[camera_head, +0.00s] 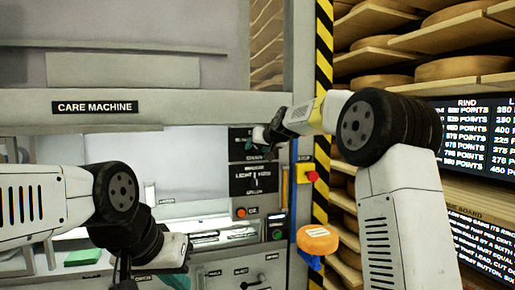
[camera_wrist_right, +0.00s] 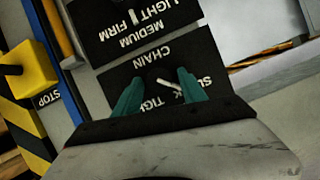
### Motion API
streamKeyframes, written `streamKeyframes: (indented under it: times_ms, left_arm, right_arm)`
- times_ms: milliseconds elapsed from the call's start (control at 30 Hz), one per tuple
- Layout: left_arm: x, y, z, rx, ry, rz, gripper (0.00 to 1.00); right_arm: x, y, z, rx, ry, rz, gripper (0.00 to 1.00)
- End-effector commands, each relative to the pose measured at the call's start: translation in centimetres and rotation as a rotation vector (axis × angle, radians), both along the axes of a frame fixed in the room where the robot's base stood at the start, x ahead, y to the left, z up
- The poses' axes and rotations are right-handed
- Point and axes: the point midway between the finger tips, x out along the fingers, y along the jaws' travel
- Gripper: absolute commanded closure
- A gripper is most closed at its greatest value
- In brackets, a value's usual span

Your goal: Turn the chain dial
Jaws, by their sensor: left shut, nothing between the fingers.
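The chain dial (camera_wrist_right: 168,87) is a dark knob with a white pointer mark, on a black plate lettered CHAIN with SLACK and TIGHT, partly covered by the fingers. My right gripper (camera_wrist_right: 160,91) faces this plate, its two teal fingers apart on either side of the dial. I cannot tell whether they touch it. In the head view my right gripper (camera_head: 250,143) is at the upper part of the machine's control panel and hides the dial. My left gripper (camera_head: 178,282) is shut and empty at the bottom edge, low in front of the machine, partly cut off.
Below the chain plate is a LIGHT/MEDIUM/FIRM plate (camera_head: 254,179). A yellow box with a red stop button (camera_head: 312,176) and a striped post (camera_head: 322,100) stand just right of the panel. An orange round object (camera_head: 317,239) is lower right. Cheese shelves (camera_head: 430,45) fill the right.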

Motion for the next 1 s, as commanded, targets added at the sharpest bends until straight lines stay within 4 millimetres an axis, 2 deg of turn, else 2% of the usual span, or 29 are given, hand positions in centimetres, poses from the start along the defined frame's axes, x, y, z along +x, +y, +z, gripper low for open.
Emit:
streamKeyframes:
  times_ms: [33, 200, 233, 633, 1000]
  left_arm:
    - [0.00, 0.00, 0.00, 0.000, 0.000, 0.000, 1.00]
    - [0.00, 0.00, 0.00, 0.000, 0.000, 0.000, 1.00]
    - [0.00, 0.00, 0.00, 0.000, 0.000, 0.000, 1.00]
    - [0.00, 0.00, 0.00, 0.000, 0.000, 0.000, 1.00]
    - [0.00, 0.00, 0.00, 0.000, 0.000, 0.000, 1.00]
  right_arm:
    - [-0.01, 0.00, 0.00, 0.000, 0.000, 0.000, 0.64]
    - [-0.02, -0.01, 0.00, 0.000, 0.000, 0.000, 0.97]
    - [-0.02, -0.01, 0.00, 0.000, 0.000, 0.000, 1.00]
    - [0.02, -0.20, -0.07, 0.070, 0.024, -0.001, 1.00]
    - [0.13, -0.53, -0.27, 0.341, 0.113, -0.003, 1.00]
